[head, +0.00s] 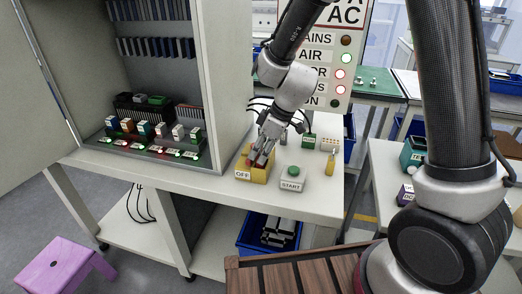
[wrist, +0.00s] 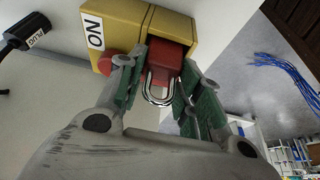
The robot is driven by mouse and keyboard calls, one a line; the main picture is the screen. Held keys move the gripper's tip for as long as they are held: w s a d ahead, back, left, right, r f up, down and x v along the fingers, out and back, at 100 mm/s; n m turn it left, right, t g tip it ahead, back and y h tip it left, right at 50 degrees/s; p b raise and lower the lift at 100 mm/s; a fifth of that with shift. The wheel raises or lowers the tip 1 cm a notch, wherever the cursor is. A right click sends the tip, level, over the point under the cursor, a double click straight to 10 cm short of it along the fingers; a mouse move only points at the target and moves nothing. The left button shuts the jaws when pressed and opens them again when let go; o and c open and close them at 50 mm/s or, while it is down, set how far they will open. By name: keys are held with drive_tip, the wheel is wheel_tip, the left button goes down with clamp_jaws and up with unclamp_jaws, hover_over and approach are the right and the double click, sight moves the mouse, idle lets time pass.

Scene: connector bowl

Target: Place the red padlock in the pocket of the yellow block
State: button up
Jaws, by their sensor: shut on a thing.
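The red padlock (wrist: 163,60) is between the fingers of my gripper (wrist: 160,78), with its silver shackle (wrist: 158,92) toward my palm. Its red body is at the pocket of the yellow block (wrist: 111,10), with the block's yellow walls beside it. I cannot tell how deep it sits. In the head view the yellow block (head: 254,174) stands on the workbench with an OFF label on its front. My gripper (head: 262,158) is over it, shut on the padlock, which the fingers mostly hide.
A red knob (wrist: 108,61) sits on the block near one finger. A START box with a green button (head: 292,180) stands right of the block. A yellow-handled tool (head: 330,164) lies farther right. An open cabinet (head: 222,80) rises at the left. The bench front is clear.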

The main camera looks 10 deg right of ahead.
drive_tip(key=shift+f, duration=0.1)
drive_tip(key=o, duration=1.1)
drive_tip(key=shift+c, duration=0.2)
drive_tip(key=v, duration=1.1)
drive_tip(key=s+d+r+m+t+h, duration=0.1)
drive_tip(key=s+d+r+m, duration=0.25)
drive_tip(key=d, duration=0.35)
drive_tip(key=s+d+r+m, duration=0.2)
drive_tip(key=s+d+r, duration=0.2)
drive_tip(key=d+r, duration=0.15)
drive_tip(key=s+d+r+m+t+h, duration=0.1)
drive_tip(key=s+d+r+m+h, duration=0.1)
drive_tip(key=s+d+m, duration=0.6)
drive_tip(key=s+d+h, duration=0.1)
drive_tip(key=s+d, duration=0.3)
drive_tip(key=shift+s+d, duration=0.2)
drive_tip(key=shift+s, duration=0.1)
drive_tip(key=shift+r, duration=0.1)
